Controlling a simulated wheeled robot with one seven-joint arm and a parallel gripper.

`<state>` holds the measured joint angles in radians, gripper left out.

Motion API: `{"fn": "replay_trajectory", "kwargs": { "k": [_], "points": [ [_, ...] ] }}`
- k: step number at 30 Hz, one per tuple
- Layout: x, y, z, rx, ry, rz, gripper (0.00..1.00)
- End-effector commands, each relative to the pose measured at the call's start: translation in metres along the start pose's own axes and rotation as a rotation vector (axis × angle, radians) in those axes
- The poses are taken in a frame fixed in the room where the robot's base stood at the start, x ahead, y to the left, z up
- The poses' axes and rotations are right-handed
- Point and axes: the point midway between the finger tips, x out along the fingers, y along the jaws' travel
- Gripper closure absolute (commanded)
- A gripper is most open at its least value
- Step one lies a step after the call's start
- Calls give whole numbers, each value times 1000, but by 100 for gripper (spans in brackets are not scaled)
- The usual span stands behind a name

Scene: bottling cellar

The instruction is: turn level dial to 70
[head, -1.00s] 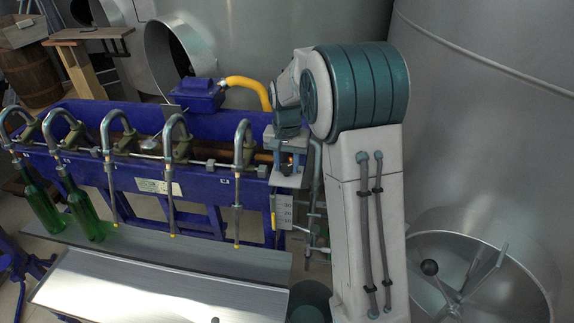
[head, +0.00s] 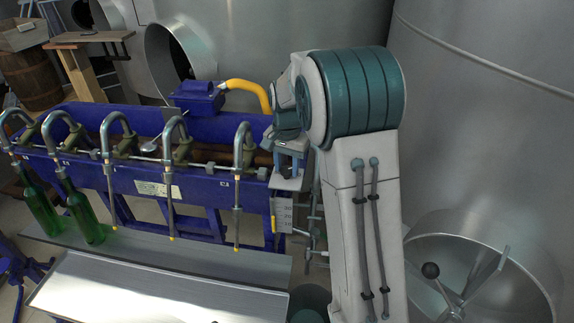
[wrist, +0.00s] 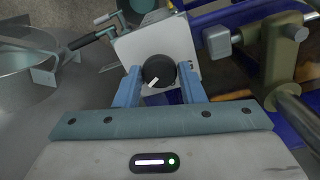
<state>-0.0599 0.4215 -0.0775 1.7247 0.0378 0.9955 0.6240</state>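The level dial (wrist: 158,71) is a round black knob with a white pointer mark on its face. It sits on a pale metal plate (wrist: 182,42) in the wrist view. The pointer mark slants toward the lower left of the picture. My gripper (wrist: 160,84) has its two blue fingers on either side of the knob, very close to it. I cannot tell whether they touch it. In the head view my gripper (head: 290,165) is at the right end of the blue filling machine (head: 150,188), and the dial is hidden there. No dial numbers are readable.
A scale plate (head: 283,214) hangs below my gripper. Several curved filling spouts (head: 245,150) line the machine, with two green bottles (head: 85,215) at the left. A large steel tank (head: 480,110) stands close on the right. A yellow hose (head: 248,88) lies behind.

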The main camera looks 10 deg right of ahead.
Motion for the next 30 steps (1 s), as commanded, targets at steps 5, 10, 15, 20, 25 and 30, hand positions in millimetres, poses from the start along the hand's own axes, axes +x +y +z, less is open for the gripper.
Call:
{"fn": "replay_trajectory", "kwargs": {
  "k": [5, 10, 15, 20, 25, 30],
  "points": [
    [-1, 0, 0, -1, 1, -1, 44],
    [-1, 0, 0, -1, 0, 0, 44],
    [-14, 0, -1, -1, 2, -2, 44],
    [-46, -1, -1, -1, 4, -3, 44],
    [-86, -1, 0, -1, 5, -4, 44],
    [-118, 0, 0, -1, 4, -2, 44]
  ]
}}
